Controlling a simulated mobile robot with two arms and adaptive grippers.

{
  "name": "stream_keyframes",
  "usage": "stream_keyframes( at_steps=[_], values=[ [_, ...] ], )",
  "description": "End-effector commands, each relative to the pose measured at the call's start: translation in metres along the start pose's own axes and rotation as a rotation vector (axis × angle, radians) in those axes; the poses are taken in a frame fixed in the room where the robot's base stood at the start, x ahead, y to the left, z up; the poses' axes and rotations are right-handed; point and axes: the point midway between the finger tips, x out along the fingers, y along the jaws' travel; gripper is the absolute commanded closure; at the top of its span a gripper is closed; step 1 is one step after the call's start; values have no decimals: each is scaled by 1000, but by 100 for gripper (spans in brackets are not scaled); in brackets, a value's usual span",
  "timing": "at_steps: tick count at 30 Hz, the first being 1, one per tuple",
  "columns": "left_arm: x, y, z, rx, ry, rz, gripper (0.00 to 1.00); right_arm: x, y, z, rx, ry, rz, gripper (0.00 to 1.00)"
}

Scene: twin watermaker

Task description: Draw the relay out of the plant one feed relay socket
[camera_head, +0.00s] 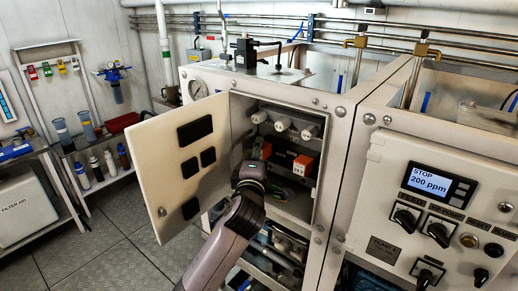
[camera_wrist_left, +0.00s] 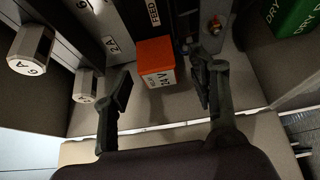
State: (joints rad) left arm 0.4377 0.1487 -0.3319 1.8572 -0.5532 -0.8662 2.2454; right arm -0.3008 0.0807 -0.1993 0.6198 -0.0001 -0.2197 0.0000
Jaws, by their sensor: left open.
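The relay, an orange block with a white face marked 24V (camera_wrist_left: 155,62), sits in the cabinet below a FEED label. In the head view the orange block (camera_head: 303,165) shows inside the open cabinet. My left gripper (camera_wrist_left: 163,85) is open, its two fingers apart on either side of the relay's line, with the relay beyond the tips and no contact visible. In the head view the left gripper (camera_head: 262,153) reaches into the cabinet opening, to the left of the orange block. The socket behind the relay is mostly hidden. My right gripper is not in view.
The cabinet door (camera_head: 172,170) stands open to the left. White breaker-like knobs (camera_head: 283,124) line the cabinet's upper part; one marked 6A (camera_wrist_left: 30,48) is near the left finger. A green box marked DRY (camera_wrist_left: 298,25) is at right. A control panel (camera_head: 430,200) stands right.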

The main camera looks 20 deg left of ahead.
Motion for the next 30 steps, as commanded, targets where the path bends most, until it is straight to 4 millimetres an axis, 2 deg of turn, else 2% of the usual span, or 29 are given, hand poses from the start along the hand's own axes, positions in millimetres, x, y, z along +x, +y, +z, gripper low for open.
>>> stream_keyframes(
  at_steps=[4, 14, 30],
  values=[
    [11, 1, -1, 2, 2, 0, 47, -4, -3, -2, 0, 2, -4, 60],
    [13, 0, -1, 1, 1, 0, 47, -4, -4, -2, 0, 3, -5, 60],
    [13, 0, -1, 1, 1, 0, 83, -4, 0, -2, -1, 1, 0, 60]
  ],
)
